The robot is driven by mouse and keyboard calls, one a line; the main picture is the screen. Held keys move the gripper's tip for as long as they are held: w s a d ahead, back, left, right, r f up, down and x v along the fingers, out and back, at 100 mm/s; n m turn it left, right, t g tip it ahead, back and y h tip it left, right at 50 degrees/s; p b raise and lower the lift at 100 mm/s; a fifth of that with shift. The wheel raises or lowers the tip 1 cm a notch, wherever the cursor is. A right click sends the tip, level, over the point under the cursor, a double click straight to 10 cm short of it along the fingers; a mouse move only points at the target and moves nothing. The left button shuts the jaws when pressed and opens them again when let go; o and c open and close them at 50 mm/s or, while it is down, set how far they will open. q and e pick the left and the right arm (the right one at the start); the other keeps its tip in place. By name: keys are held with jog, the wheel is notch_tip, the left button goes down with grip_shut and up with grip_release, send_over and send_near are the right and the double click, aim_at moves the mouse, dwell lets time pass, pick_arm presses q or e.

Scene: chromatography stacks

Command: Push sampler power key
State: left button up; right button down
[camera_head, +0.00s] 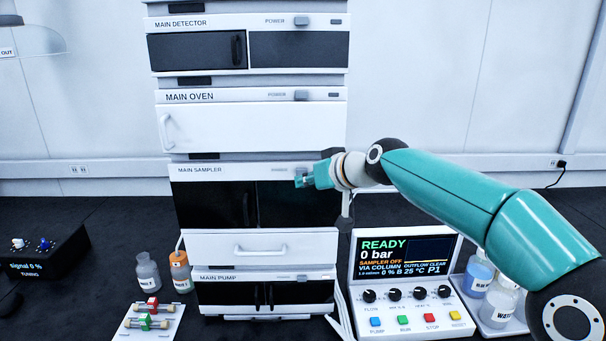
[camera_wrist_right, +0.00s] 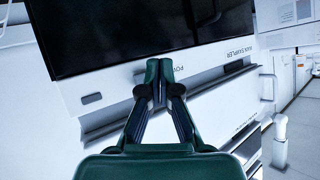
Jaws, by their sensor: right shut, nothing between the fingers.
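The main sampler (camera_head: 207,173) is the middle module of the stack, with a white top strip and a dark front. Its strip also shows in the right wrist view (camera_wrist_right: 206,82), with the power lettering beside my fingertips. My left gripper is not in view.
The main oven (camera_head: 250,125) is above and the main pump (camera_head: 222,277) below. A control panel (camera_head: 408,262) reads "SAMPLER OFF" at lower right, with bottles (camera_head: 479,271) beside it. Two bottles and a valve board (camera_head: 150,319) stand at lower left.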

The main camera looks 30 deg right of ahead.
jog(key=shift+w, duration=0.1)
dwell(0.5)
jog(key=shift+w+d, duration=0.25)
jog(key=shift+w, duration=0.1)
jog(key=shift+w+d+p, duration=0.2)
jog(key=shift+w+p, duration=0.2)
jog(key=shift+w, duration=0.05)
dwell(0.8)
jog(key=shift+s+a+r+b, duration=0.1)
jog(key=shift+s+a+b, duration=0.2)
jog(key=shift+s, duration=0.15)
jog(key=shift+s+a+b, duration=0.15)
jog(key=shift+s+b, duration=0.1)
jog(key=shift+s, duration=0.2)
jog(key=s+a, duration=0.1)
jog(key=s+b, duration=0.1)
jog(key=s, duration=0.1)
jog(key=s+a+b, duration=0.1)
jog(key=s, duration=0.1)
jog(key=shift+s+a, duration=0.2)
jog(key=shift+a, duration=0.1)
